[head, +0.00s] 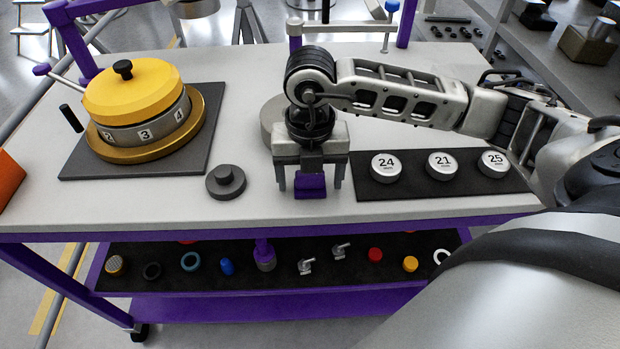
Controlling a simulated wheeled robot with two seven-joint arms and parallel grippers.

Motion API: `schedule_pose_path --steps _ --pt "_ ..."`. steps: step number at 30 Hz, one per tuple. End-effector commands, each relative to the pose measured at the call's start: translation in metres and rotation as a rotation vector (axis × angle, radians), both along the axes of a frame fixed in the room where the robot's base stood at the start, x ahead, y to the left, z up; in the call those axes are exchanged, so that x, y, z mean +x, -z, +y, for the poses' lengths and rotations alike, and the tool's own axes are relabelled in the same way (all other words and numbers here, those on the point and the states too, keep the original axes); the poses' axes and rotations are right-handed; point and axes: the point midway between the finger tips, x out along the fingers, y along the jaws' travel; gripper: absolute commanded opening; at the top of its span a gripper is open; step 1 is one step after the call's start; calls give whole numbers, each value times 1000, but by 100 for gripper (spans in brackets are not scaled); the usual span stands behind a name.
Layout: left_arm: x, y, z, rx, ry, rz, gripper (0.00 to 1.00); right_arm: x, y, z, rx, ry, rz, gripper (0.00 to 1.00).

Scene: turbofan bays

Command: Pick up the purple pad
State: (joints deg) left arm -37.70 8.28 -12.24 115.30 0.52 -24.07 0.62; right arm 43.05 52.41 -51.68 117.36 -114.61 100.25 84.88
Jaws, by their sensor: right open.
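The purple pad (310,187) is a small purple block on the front part of the grey cart top. My right gripper (310,182) is over it, pointing down, with its two fingers apart on the left and right sides of the pad. The gripper is open; whether the fingers touch the pad cannot be told. The gripper body hides what is directly behind the pad. My left gripper is not in the head view.
A yellow-lidded numbered pot (135,95) stands on a dark plate at the left. A dark grey knobbed disc (226,181) sits left of my gripper. A black mat (440,191) with numbered discs lies right. A lower shelf (210,282) holds small parts.

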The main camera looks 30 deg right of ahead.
Motion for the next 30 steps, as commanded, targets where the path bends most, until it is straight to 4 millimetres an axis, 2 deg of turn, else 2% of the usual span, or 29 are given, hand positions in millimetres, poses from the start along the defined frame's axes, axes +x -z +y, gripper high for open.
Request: schedule_pose_path --steps 7,8,12,13,23,26,30 --pt "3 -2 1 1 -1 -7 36 0 3 0 -1 -1 -1 76" --pt "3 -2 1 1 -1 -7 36 0 3 0 -1 -1 -1 71" --pt "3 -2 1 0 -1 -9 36 0 2 0 0 -1 0 32" --pt "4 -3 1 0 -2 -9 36 0 2 0 0 -1 0 28" --pt "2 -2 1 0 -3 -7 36 0 0 0 1 -1 -2 27" --pt "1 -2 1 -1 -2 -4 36 1 -5 1 2 -1 -3 27" --pt "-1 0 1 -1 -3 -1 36 1 -22 1 2 -2 -6 27"
